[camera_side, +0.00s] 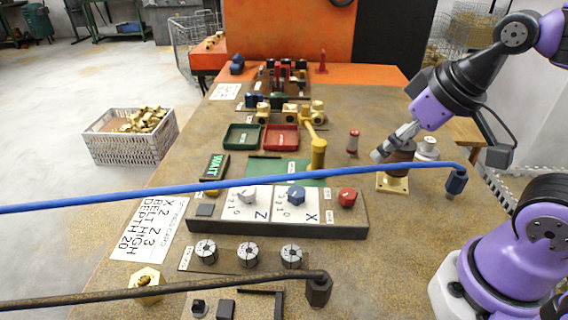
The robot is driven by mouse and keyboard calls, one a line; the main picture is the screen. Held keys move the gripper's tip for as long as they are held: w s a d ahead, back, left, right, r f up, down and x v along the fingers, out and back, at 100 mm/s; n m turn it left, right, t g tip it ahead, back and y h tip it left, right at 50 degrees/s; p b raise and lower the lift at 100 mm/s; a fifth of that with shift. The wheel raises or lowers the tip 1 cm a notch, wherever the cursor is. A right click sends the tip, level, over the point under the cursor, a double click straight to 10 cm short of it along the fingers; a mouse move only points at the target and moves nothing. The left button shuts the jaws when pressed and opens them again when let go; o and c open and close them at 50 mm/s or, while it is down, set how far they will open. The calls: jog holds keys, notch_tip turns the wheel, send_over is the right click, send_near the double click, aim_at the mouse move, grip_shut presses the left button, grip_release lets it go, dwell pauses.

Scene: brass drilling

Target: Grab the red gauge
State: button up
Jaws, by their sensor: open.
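A small upright red cylinder with a pale band (353,142) stands on the brown bench, right of the yellow post. It looks like the red gauge, but its markings are too small to read. My gripper (380,153) is open, with nothing seen between its grey fingers. It comes in from the upper right and points down-left. In the picture it is just right of and slightly below the red cylinder, apart from it. It overlaps a dark round part on a brass base (393,185); I cannot tell whether they touch.
A white-grey cylinder (427,147) stands right of the gripper. A blue rod (250,183) with a hanging end crosses the view below it. A yellow post (318,155), red tray (281,138), green tray (242,137) and knob panel with red knob (347,197) are left or nearer.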

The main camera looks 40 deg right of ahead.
jog(key=shift+w, duration=0.1)
jog(key=n+g+y, duration=0.2)
jog(key=n, duration=0.3)
send_near(356, 132)
jog(key=x, duration=0.5)
jog(key=shift+s+d+f, duration=0.1)
jog(key=shift+s, duration=0.15)
jog(key=x, duration=0.6)
jog(key=shift+w, duration=0.3)
jog(key=shift+c, duration=0.4)
grip_shut()
